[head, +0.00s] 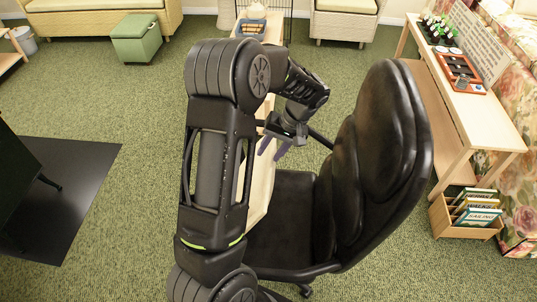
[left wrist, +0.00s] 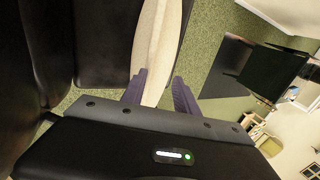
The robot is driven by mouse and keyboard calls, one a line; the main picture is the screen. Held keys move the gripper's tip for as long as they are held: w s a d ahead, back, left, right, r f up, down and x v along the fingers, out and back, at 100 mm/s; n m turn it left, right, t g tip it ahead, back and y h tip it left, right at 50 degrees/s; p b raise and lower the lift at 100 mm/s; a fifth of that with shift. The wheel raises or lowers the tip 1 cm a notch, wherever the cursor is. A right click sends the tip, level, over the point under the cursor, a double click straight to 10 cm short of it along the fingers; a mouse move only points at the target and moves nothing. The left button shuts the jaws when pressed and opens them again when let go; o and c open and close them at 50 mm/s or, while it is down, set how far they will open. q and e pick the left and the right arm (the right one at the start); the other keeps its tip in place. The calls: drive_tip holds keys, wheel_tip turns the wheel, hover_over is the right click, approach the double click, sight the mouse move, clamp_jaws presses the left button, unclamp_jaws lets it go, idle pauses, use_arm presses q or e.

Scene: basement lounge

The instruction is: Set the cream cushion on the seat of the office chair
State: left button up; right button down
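The cream cushion (head: 261,186) stands on edge along the left side of the office chair's black seat (head: 292,212), partly hidden behind my left arm. In the left wrist view the cushion (left wrist: 157,50) shows edge-on with its seam, between the two purple fingers of my left gripper (left wrist: 160,88). The fingers appear closed on it. In the head view my left gripper (head: 275,148) is at the cushion's upper part, left of the chair's tall backrest (head: 385,150). I cannot tell whether the cushion touches the seat. My right gripper is not in view.
The chair's backrest rises close to the right of my left gripper. A wooden table (head: 450,105) with a tray and plants stands at the right, above a book crate (head: 467,228). A black mat (head: 75,185) lies at the left. Green carpet between is clear.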

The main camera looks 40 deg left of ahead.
use_arm(q)
drive_tip(key=b+v, duration=0.1)
drive_tip(key=v, duration=0.5)
idle(1.2)
